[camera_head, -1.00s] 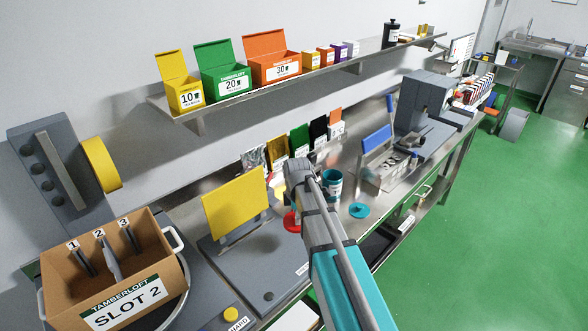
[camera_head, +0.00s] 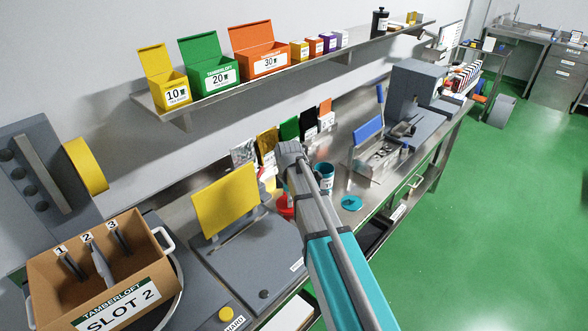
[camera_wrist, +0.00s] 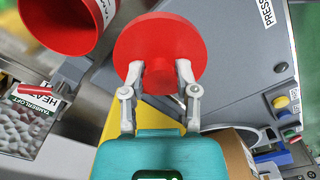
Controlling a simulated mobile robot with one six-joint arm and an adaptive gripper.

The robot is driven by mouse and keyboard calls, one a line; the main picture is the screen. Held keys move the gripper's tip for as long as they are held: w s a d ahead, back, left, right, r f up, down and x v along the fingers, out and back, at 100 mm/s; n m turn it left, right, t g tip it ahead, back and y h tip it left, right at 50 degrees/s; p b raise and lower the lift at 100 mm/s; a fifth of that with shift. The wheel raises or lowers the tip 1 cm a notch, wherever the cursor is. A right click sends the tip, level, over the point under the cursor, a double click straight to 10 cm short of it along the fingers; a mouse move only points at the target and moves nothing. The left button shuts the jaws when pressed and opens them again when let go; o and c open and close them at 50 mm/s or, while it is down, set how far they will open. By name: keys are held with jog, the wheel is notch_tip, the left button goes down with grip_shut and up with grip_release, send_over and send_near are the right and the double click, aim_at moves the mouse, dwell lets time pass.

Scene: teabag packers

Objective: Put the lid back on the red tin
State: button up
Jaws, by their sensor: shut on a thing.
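My gripper (camera_wrist: 159,78) is shut on the knob of the red lid (camera_wrist: 150,42) in the wrist view, one finger on each side. The lid is a flat red disc facing the camera with its knob side. The red tin (camera_wrist: 60,22) is at the upper left of the wrist view, its round mouth open and apart from the lid, though near its edge. In the head view my arm hides the gripper, and only a bit of red (camera_head: 284,205) shows beside it; I cannot tell whether that is tin or lid.
A teal tin (camera_head: 327,182) stands right of my arm, with a teal lid (camera_head: 351,203) on the bench. A yellow panel (camera_head: 226,199) on a grey press is at left. Several pouches stand behind, below the shelf (camera_head: 350,58). The cardboard box (camera_head: 45,275) is at lower left.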

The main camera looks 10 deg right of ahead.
jog(key=w+d+r+m+p, duration=0.2)
jog(key=w+d+r+m, duration=0.1)
jog(key=w, duration=0.7)
jog(key=shift+w+d+r+p, duration=0.2)
jog(key=shift+w+d+p, duration=0.1)
jog(key=shift+d+p, duration=0.15)
jog(key=shift+f, duration=0.25)
jog(key=shift+f+b, duration=2.95)
jog(key=shift+b, duration=0.3)
jog(key=shift+s+f, duration=0.1)
jog(key=shift+f, duration=0.1)
jog(key=o, duration=1)
